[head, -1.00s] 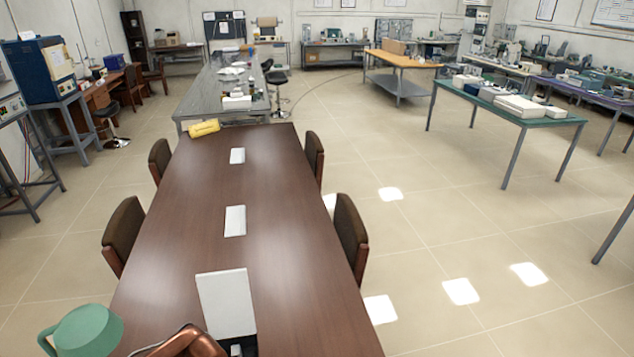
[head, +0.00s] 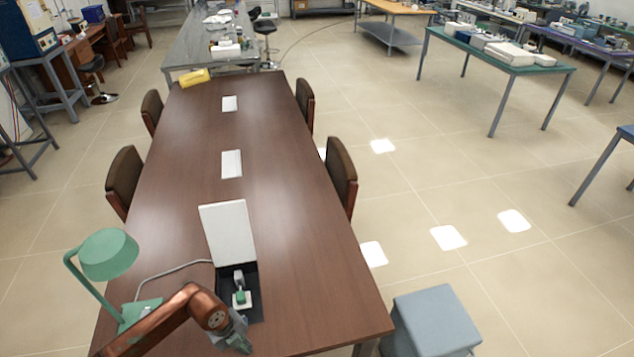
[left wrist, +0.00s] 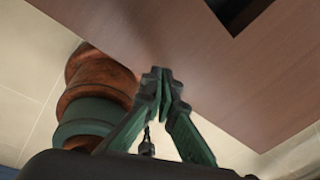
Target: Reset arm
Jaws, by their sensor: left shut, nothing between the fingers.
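My left arm is copper-coloured and reaches in from the bottom of the head view. My left gripper (head: 240,343) is over the near end of the brown table (head: 185,240), just below the open socket box. In the left wrist view its green fingertips (left wrist: 162,78) meet, with nothing between them. The wooden tabletop (left wrist: 200,50) fills the upper right of that view. My right gripper is in neither view.
A green lamp (head: 108,255) stands left of my arm. An open socket box with a raised white lid (head: 228,233) holds a plug (head: 240,297). Chairs (head: 340,172) line the table. A grey-blue stool (head: 435,318) stands at right, with open floor beyond.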

